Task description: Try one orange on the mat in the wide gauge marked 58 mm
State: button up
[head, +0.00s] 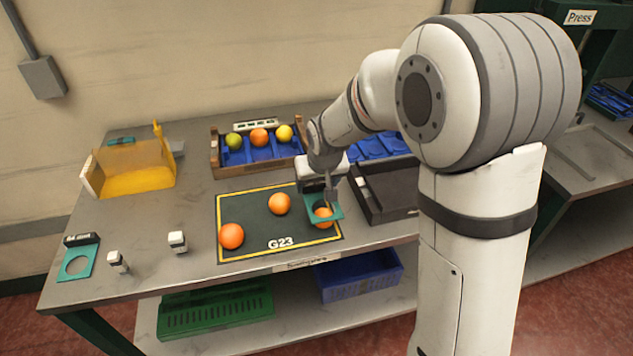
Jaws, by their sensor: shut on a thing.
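My gripper (329,194) is shut on a teal ring gauge (338,208) at the right side of the dark mat marked G23 (255,215). The gauge is at an orange (322,222), part of which shows in the ring; I cannot tell whether it is around the fruit or just above it. The gauge's marking is hidden. Two other oranges lie on the mat, one near its middle (280,203) and one at its front left (231,236). A second teal gauge (91,262) with a black label lies at the table's left; its marking is too small to read.
Two small white blocks (178,242) stand left of the mat. A yellow bin (135,182) is at the back left. A wooden crate (215,158) behind the mat holds green, orange and yellow fruit. A dark tray (405,211) sits close on the mat's right.

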aim_at(319, 194)
jog(key=shift+f+b, duration=2.25)
jog(key=shift+f, duration=0.4)
jog(key=shift+r, duration=0.25)
dwell(1.2)
jog(key=shift+r+p, duration=2.35)
jog(key=shift+r, duration=1.3)
